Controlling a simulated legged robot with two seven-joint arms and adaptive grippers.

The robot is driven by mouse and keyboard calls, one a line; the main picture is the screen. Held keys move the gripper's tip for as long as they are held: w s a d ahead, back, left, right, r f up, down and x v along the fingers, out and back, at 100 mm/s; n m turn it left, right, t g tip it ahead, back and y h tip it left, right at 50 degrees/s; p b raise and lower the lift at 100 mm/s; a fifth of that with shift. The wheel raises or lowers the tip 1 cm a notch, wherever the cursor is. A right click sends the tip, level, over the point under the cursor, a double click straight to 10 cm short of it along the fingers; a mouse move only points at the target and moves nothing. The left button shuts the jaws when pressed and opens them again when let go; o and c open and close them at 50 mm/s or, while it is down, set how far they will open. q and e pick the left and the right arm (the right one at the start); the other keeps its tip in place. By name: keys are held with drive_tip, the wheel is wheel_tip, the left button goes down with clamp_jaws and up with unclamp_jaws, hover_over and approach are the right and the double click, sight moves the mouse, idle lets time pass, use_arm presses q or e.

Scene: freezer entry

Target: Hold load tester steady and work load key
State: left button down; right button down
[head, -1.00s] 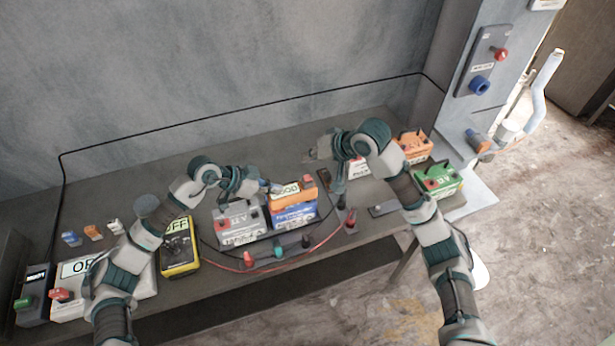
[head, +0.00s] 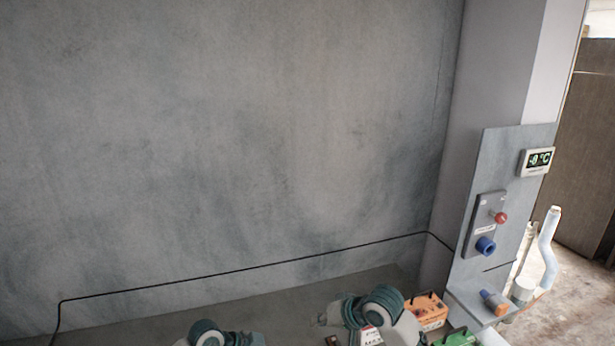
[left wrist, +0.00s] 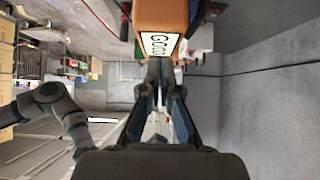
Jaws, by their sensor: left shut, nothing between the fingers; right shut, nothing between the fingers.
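The orange load tester (left wrist: 160,18) shows at the top of the left wrist view, with a white label panel (left wrist: 158,44) whose letters appear to read GOOD. My left gripper (left wrist: 160,68) is shut and empty, its fingertips right at the panel's lower edge; whether they touch it I cannot tell. In the head view only part of my left arm shows at the bottom edge. The load tester is outside the head view, and I cannot make out the load key.
An orange battery (head: 425,310) and a green battery (head: 457,338) stand at the bench's right. A wall panel (head: 484,222) carries a red knob (head: 501,217) and a blue socket (head: 486,245). A black cable (head: 245,270) runs along the wall.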

use_arm(q)
drive_tip(key=shift+r+p, duration=1.95)
drive_tip(key=shift+r, duration=0.1)
